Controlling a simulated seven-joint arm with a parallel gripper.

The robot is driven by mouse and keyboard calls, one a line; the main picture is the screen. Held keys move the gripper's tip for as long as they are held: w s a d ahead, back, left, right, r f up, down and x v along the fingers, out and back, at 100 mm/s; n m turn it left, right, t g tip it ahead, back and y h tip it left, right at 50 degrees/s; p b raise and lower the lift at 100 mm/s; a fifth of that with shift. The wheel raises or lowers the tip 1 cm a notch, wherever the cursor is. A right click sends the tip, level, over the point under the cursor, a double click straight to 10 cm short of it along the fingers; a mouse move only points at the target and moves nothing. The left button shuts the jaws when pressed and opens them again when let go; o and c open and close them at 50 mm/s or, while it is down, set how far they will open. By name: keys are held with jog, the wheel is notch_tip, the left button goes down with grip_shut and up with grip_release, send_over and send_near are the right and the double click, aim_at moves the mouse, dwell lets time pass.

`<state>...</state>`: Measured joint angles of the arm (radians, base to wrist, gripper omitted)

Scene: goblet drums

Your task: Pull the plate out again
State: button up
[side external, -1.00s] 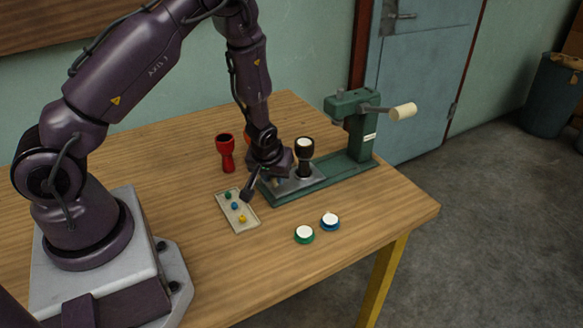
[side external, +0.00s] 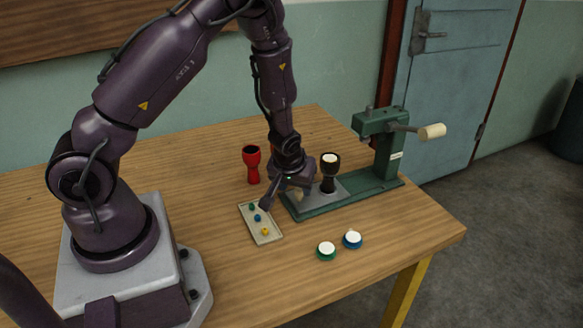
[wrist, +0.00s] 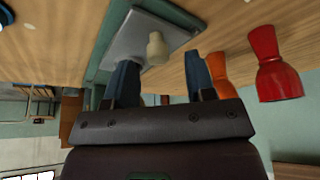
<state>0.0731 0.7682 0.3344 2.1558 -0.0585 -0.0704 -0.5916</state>
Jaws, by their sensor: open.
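The grey metal plate (side external: 330,202) lies on the green base of the press (side external: 387,150), and a dark goblet drum with a pale top (side external: 330,172) stands at its right part. In the wrist view the plate (wrist: 128,40) carries a cream knob (wrist: 157,47). My gripper (side external: 288,194) is low over the plate's left end, left of the drum. In the wrist view my gripper (wrist: 161,62) is open, with one blue-grey finger on each side of the knob. I cannot tell whether either finger touches it. The arm hides the knob in the side view.
A red goblet drum (side external: 252,165) stands behind my gripper, with an orange drum (wrist: 217,70) beside it. A tray (side external: 270,238) with small coloured pieces lies in front. Green-rimmed (side external: 326,251) and blue-rimmed (side external: 352,239) discs lie near the front edge. The press has a cream-ended lever (side external: 432,131).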

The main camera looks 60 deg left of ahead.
jog(key=v, duration=1)
jog(key=shift+r, duration=0.3)
jog(key=shift+s+d+r, duration=0.1)
jog(key=shift+r, duration=2.95)
